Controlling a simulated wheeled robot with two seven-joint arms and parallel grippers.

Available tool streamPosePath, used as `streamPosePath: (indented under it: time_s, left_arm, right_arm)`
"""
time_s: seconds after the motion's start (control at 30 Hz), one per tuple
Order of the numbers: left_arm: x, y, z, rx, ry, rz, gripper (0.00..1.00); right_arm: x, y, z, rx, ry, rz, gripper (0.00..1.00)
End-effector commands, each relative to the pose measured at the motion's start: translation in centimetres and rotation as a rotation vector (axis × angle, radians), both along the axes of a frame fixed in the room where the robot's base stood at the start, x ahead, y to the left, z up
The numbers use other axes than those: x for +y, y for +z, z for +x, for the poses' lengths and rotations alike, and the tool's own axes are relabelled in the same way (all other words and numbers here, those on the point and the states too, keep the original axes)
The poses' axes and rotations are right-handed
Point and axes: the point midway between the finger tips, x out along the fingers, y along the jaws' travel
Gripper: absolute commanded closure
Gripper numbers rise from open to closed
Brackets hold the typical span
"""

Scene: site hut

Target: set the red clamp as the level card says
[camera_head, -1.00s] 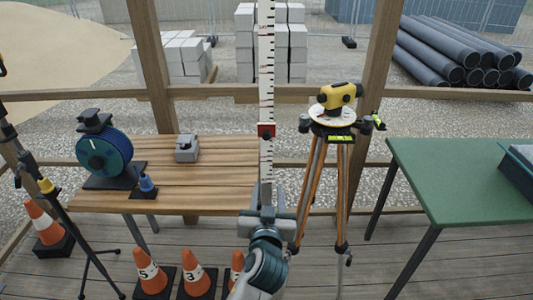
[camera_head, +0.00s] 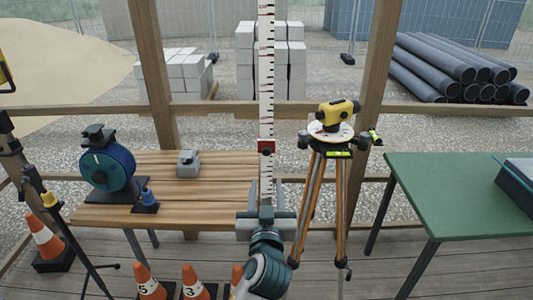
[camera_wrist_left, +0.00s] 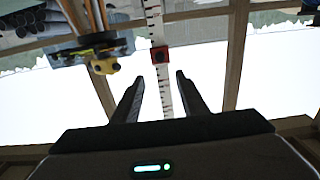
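The red clamp (camera_head: 266,147) sits on the upright white graduated staff (camera_head: 267,80), at about the height of the yellow level's tripod head. My left gripper (camera_head: 266,188) is below the clamp in the head view, in front of the staff. In the left wrist view its fingers (camera_wrist_left: 160,76) are apart with nothing gripped; the staff shows between them and the clamp (camera_wrist_left: 160,55) lies just beyond the tips. The yellow level (camera_head: 338,114) stands on a tripod right of the staff. I cannot make out a readable level card. My right gripper is not in view.
A wooden bench (camera_head: 220,202) with a blue reel (camera_head: 107,168), a grey box (camera_head: 187,163) and a blue-topped item (camera_head: 147,200) is at left. Orange cones (camera_head: 197,281) stand below. A green table (camera_head: 455,195) is at right. The tripod legs (camera_head: 340,215) stand close to my arm.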

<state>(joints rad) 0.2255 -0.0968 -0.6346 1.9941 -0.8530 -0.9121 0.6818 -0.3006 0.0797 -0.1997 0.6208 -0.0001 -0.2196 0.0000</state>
Motion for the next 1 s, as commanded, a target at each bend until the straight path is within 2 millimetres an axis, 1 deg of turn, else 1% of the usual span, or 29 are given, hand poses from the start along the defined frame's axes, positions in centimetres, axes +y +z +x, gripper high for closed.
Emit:
streamPosePath:
  time_s: [0.03, 0.13, 0.4, 0.7, 0.83, 1.0]
  left_arm:
    - [0.1, 0.3, 0.8, -0.001, 0.001, 0.004, 0.6]
    - [0.0, 0.4, 2.4, -0.002, 0.0, 0.004, 0.6]
    - [0.1, 0.4, 7.1, 0.0, 0.001, 0.004, 0.6]
    - [0.0, 0.3, 11.8, 0.0, 0.0, 0.004, 0.6]
    - [0.0, 0.2, 13.4, 0.0, -0.001, 0.002, 0.6]
    - [0.0, 0.1, 14.7, 0.0, 0.0, 0.002, 0.6]
  right_arm:
    - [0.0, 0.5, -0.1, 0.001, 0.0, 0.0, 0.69]
    - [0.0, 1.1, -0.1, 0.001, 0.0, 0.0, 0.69]
    - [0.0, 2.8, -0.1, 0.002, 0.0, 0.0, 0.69]
    - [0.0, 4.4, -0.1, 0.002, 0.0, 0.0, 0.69]
    - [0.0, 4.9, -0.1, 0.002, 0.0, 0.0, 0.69]
    - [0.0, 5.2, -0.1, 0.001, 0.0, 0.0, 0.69]
